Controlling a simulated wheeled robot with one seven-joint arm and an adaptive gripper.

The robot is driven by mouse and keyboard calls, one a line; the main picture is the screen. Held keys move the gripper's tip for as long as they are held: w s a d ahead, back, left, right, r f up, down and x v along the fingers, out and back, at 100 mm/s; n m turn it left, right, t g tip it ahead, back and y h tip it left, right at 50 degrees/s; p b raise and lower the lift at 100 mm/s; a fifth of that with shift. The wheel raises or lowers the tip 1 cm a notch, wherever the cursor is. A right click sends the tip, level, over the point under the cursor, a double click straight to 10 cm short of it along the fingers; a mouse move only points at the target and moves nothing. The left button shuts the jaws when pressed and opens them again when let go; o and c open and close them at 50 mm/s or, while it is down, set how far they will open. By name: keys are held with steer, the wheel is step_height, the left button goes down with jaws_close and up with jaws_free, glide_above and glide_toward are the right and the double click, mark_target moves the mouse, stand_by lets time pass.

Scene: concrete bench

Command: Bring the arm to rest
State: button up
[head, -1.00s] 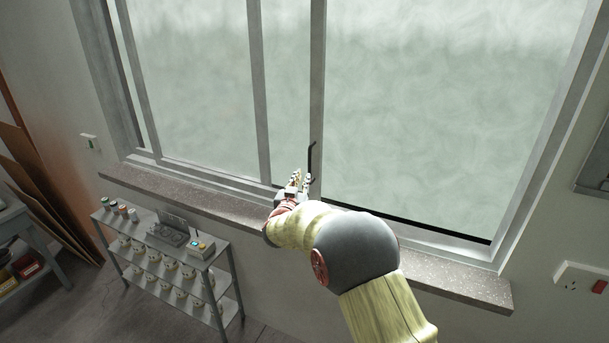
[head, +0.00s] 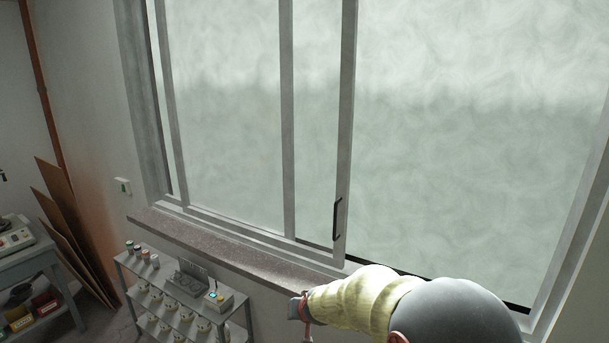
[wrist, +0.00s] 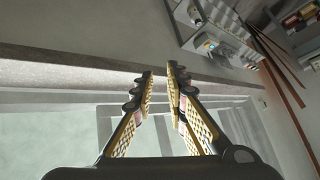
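My gripper (wrist: 160,72) shows in the wrist view with its two yellow-and-black ribbed fingers leaning toward each other. A narrow gap stays between the tips and nothing is held there. In the head view my arm enters at the bottom right, below the window, and the fingers cannot be made out. The black window handle (head: 337,219) stands upright on the grey sash frame, clear of my arm. The stone sill (head: 230,251) runs behind my wrist; it also shows in the wrist view (wrist: 60,75).
A grey shelf rack (head: 250,318) with several white cups stands below the sill at lower left. A grey control box (head: 219,299) sits on its top. A table (head: 45,262) and leaning brown boards (head: 70,235) are farther left. Frosted glass (head: 460,150) fills the right.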

steer(key=s+d+r+h+b, duration=0.1)
steer(key=s+d+r+b, duration=0.1)
steer(key=s+d, duration=0.5)
steer(key=s+d+r+g+h+b, duration=0.1)
steer(key=s+d+r+b, duration=0.2)
steer(key=s, duration=1.7)
steer(key=s+d+r+g+b, duration=0.1)
steer(key=s+d+b, duration=0.3)
steer(key=s+d, duration=0.7)
steer(key=s+r, duration=0.1)
steer(key=s, duration=0.2)
steer(key=shift+r+h, duration=0.2)
steer(key=shift+h, duration=0.2)
